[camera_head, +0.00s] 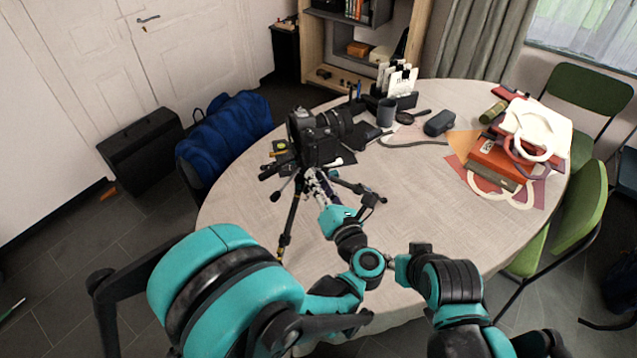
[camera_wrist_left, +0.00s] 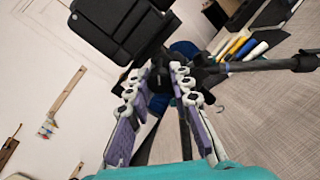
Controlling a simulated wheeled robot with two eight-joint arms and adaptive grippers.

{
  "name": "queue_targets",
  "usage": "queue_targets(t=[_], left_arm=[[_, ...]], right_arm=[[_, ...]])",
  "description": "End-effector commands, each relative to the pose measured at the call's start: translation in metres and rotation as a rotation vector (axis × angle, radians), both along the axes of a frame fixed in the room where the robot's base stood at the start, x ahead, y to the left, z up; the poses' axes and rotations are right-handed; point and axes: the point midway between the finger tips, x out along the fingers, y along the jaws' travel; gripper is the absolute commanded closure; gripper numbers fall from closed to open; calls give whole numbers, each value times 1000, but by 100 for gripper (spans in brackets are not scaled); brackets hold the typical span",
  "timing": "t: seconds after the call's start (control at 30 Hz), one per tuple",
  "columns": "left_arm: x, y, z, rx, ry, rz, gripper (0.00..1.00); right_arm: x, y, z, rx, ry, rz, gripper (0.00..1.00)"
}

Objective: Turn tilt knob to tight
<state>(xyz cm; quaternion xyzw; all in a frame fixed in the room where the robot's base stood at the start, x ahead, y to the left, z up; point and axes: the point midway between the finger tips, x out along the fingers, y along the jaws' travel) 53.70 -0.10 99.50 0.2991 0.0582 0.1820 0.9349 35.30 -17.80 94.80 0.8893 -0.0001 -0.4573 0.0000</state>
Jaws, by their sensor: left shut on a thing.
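A black camera (camera_head: 318,138) sits on top of a small black tripod (camera_head: 290,222) near the left side of the round table; the camera also shows dark at the top of the left wrist view (camera_wrist_left: 122,28). My left gripper (camera_head: 316,182) is just below the camera at the tripod head. In the left wrist view my left gripper (camera_wrist_left: 158,82) has both fingers closed around a small dark part, the tilt knob (camera_wrist_left: 158,78), mostly hidden between the fingertips. Its turn position cannot be read. My right arm is low in front of the table; its fingers cannot be made out.
Green chairs (camera_head: 570,220) stand on the right. The table's middle is clear.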

Motion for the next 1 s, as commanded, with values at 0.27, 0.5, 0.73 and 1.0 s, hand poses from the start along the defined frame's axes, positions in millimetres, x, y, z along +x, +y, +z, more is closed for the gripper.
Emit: queue_targets(t=[0.27,0.5,0.73,1.0], left_arm=[[0,0,0,243,98,-1,100],[0,0,0,445,179,-1,100],[0,0,1,602,243,-1,100],[0,0,1,712,287,-1,100]], right_arm=[[0,0,-7,0,0,0,61],[0,0,-11,0,0,0,61],[0,0,-13,0,0,0,61],[0,0,-15,0,0,0,61]])
